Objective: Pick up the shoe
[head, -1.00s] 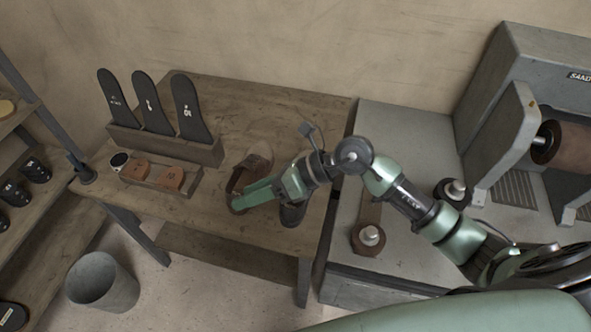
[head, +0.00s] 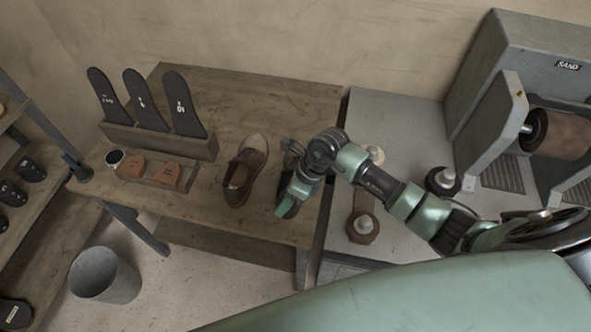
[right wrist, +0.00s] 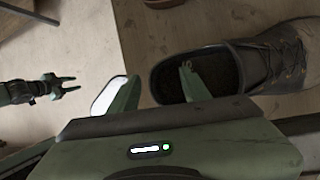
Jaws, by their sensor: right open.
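A brown shoe (head: 245,172) with a tan toe stands on the wooden table, left of my right gripper. A dark shoe (head: 291,163) is beside it, mostly hidden by my right gripper (head: 284,206). In the right wrist view the dark shoe (right wrist: 276,62) shows its opening and laces. My right gripper (right wrist: 158,90) is open there, one finger over or inside the shoe's opening and the other outside its heel. The heel rim lies between them; I cannot tell if they touch it. My left gripper (right wrist: 68,84) is in the right wrist view, fingers apart and empty.
The wooden table (head: 240,100) also holds a rack of black soles (head: 160,138) and a tray of brown pieces (head: 160,171). A grey machine (head: 520,110) stands at right, with knobbed parts on its bench. A grey bin (head: 104,275) is on the floor.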

